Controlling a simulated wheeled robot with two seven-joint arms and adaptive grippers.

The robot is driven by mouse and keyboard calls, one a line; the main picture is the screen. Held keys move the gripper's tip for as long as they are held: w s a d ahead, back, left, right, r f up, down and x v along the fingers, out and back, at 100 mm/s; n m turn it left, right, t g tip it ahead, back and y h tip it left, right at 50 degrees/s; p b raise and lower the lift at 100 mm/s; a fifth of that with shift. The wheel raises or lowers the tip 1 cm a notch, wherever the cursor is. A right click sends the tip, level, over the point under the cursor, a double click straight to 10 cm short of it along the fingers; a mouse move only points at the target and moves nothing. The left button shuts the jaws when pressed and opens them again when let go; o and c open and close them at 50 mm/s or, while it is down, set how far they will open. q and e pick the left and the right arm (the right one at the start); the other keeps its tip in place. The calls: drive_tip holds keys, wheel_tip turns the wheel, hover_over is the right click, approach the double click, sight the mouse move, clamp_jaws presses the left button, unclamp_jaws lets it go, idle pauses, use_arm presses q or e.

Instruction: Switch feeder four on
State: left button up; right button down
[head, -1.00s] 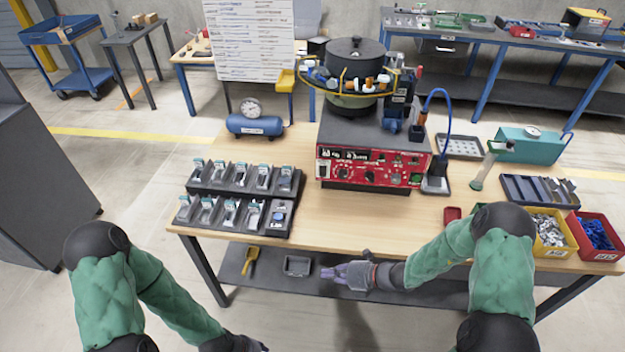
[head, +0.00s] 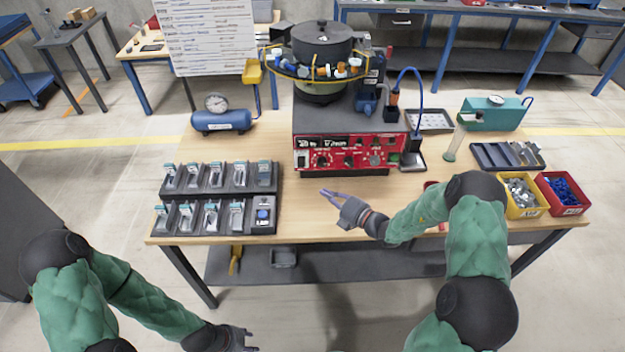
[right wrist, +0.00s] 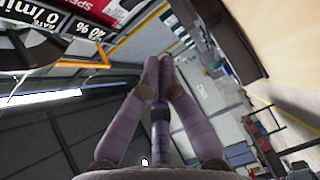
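The bowl feeder (head: 322,62) stands at the back of the wooden table on a dark housing with a red control panel (head: 349,154). The panel carries several knobs and a light switch at its left end (head: 302,160); labels are too small to read, so I cannot tell which control is feeder four's. My right gripper (head: 323,192) is above the table in front of the panel, pointing left and apart from it. In the right wrist view its fingertips (right wrist: 158,66) meet, with nothing between them. My left gripper (head: 252,341) is low, in front of the table; its finger state is unclear.
Two black racks (head: 219,195) of tagged slots lie left of the panel. A blue air tank (head: 221,121) stands behind them. A yellow bin (head: 523,195) and a red bin (head: 562,193) are at the right. The tabletop before the panel is mostly clear.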

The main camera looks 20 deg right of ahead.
sight(301, 162)
drive_tip(key=w+d+b+x, duration=0.1)
drive_tip(key=b+x, duration=0.3)
drive_tip(key=x, duration=0.8)
drive_tip(key=shift+w+d, duration=0.4)
drive_tip(key=shift+d, duration=0.2)
drive_tip(key=shift+f, duration=0.15)
